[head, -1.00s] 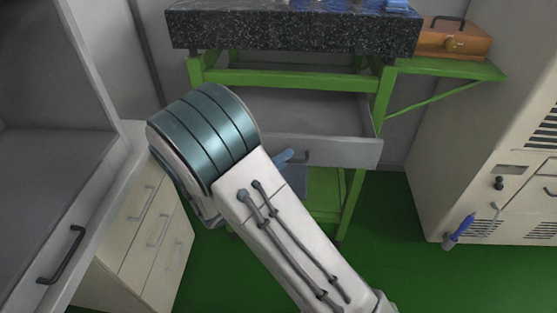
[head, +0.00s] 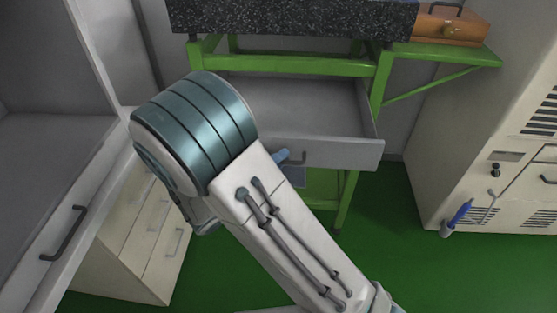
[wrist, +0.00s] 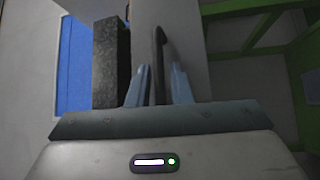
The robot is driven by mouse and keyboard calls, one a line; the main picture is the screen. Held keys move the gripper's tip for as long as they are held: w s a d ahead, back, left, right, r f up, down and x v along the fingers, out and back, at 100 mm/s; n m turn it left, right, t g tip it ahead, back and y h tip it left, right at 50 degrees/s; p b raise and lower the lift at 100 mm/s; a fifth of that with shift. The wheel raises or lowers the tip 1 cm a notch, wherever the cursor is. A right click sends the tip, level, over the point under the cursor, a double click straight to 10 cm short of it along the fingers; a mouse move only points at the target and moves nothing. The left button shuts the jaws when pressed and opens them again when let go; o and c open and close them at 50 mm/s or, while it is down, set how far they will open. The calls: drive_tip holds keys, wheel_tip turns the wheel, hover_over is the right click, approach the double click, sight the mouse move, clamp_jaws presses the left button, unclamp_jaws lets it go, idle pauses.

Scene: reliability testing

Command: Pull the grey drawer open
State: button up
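The grey drawer (head: 345,154) sits under the green bench frame and is partly pulled out, with its empty-looking interior showing. Its dark bar handle (head: 301,158) is on the drawer front. My gripper (head: 284,157) is at the handle, mostly hidden behind my arm in the head view. In the wrist view, the two blue fingers of my gripper (wrist: 159,82) lie on either side of the handle (wrist: 158,42), close against it. The gripper appears shut on the handle.
A dark speckled worktop (head: 290,20) tops the green frame (head: 300,66). An orange case (head: 452,26) stands on the side shelf. A beige cabinet (head: 460,120) stands at right, white drawers (head: 145,240) at left. Green floor (head: 410,275) is clear at front right.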

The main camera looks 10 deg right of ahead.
drive_tip(key=v, duration=1.3)
drive_tip(key=shift+s+a+f, duration=0.15)
drive_tip(key=shift+s+a, duration=0.1)
drive_tip(key=shift+a, duration=0.05)
drive_tip(key=s+d+r+m+g+y+p, duration=0.2)
drive_tip(key=d+r+g+y+p, duration=0.15)
drive_tip(key=d+r+g, duration=0.35)
drive_tip(key=s+d+r+m+g+y+p, duration=0.1)
drive_tip(key=s+d+r+g+y+p, duration=0.25)
drive_tip(key=d, duration=0.55)
drive_tip(key=s+d+r+m+t+y+p, duration=0.2)
drive_tip(key=d+r+t+y+p, duration=0.1)
drive_tip(key=r+y+p, duration=0.6)
wheel_tip(320, 180, up, 4)
drive_tip(key=shift+d+f+p, duration=0.1)
drive_tip(key=shift+d+p, duration=0.4)
drive_tip(key=shift+d, duration=0.15)
